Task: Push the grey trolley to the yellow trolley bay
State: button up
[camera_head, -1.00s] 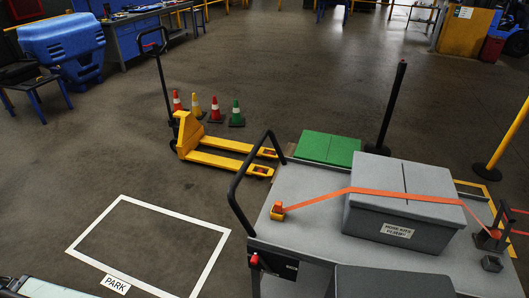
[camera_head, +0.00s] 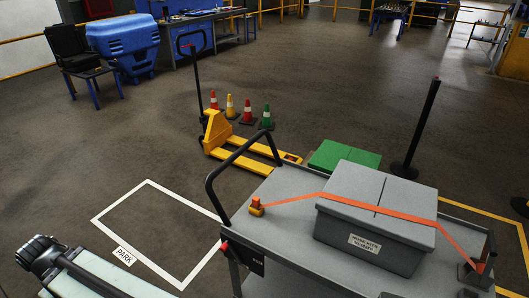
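The grey trolley (camera_head: 285,187) stands at the lower right, its black push handle (camera_head: 212,180) on its left side. A grey lidded box (camera_head: 375,222) sits on its deck under an orange strap. Yellow floor lines (camera_head: 480,213), apparently the yellow trolley bay, show at the right beyond the trolley; the trolley hides part of them. My arm (camera_head: 88,270) enters at the lower left with a dark end (camera_head: 40,250), left of the trolley and apart from it in the picture. I cannot make out gripper fingers there.
A white PARK outline (camera_head: 120,205) lies empty left of the trolley. A yellow pallet truck (camera_head: 216,130), several cones (camera_head: 248,112), a green-topped block (camera_head: 343,155) and a black post (camera_head: 418,125) stand beyond. Open floor (camera_head: 330,70) lies behind them.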

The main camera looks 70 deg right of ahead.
aim_at(277, 243)
jog(key=u, duration=0.15)
jog(key=i, duration=0.9)
jog(key=z, duration=0.05)
